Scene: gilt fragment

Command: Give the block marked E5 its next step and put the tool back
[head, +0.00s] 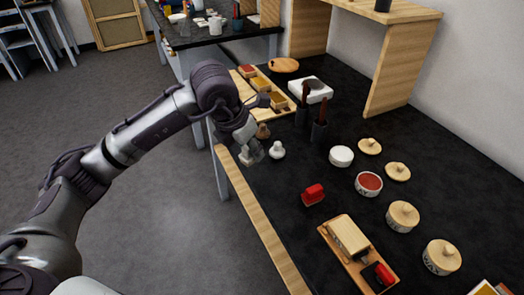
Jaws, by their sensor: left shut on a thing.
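My left gripper (252,150) is at the table's left edge and is shut on a small pale grey thing (246,159), which I cannot identify. A white knobbed piece (277,150) stands just right of it, and a brown one (263,131) stands behind. A pale wooden tray (240,86) at the back holds several blocks, among them a red block (248,71) and a yellowish block (262,84). No marking E5 is readable on any block, so I cannot tell which one it is. My right gripper is not in view.
On the black table are a red piece (312,194), a pot of red stuff (368,183), a white bowl (341,156), dark tool holders (319,132), lidded pots (402,216) and a wooden tray (330,231) with a cream block and a red-black piece.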

